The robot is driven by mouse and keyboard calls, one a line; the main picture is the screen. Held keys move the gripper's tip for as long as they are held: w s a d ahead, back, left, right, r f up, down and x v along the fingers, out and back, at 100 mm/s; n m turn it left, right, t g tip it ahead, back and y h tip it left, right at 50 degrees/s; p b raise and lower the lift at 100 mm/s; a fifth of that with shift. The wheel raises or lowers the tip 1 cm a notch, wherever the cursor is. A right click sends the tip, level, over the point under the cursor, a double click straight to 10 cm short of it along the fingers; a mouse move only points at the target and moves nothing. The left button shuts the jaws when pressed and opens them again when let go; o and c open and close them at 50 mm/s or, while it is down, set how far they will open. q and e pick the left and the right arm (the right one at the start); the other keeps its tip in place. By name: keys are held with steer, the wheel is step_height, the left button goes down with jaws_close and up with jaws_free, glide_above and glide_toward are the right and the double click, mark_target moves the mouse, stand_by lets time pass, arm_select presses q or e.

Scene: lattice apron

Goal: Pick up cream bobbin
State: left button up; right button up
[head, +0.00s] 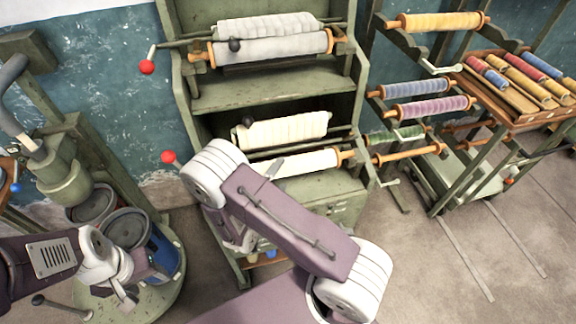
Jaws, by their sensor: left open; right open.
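Two cream rolls lie in the lower bay of the green cabinet: an upper one (285,131) and a lower one (310,162) on a wooden core, partly hidden by my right arm. I cannot tell whether either is the cream bobbin; no separate cream bobbin stands out. My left gripper (126,297) is open and empty at the lower left, in front of the blue bin and well away from the rolls. My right arm crosses the middle in front of the cabinet; its gripper does not show.
The green cabinet (268,97) also holds pale rolls (270,46) above, with red-knobbed levers (147,67) sticking out left. At right, a rack carries coloured rolls (430,107) and a wooden tray (520,116) of bobbins. Floor at lower right is clear.

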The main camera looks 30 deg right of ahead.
mark_target(285, 173)
steer(key=shift+d, duration=0.4)
steer(key=x, duration=0.5)
steer(key=shift+s+f+p, duration=0.1)
steer(key=shift+p, duration=0.25)
steer(key=shift+s+a, duration=0.1)
steer(key=c, duration=0.5)
jaws_close()
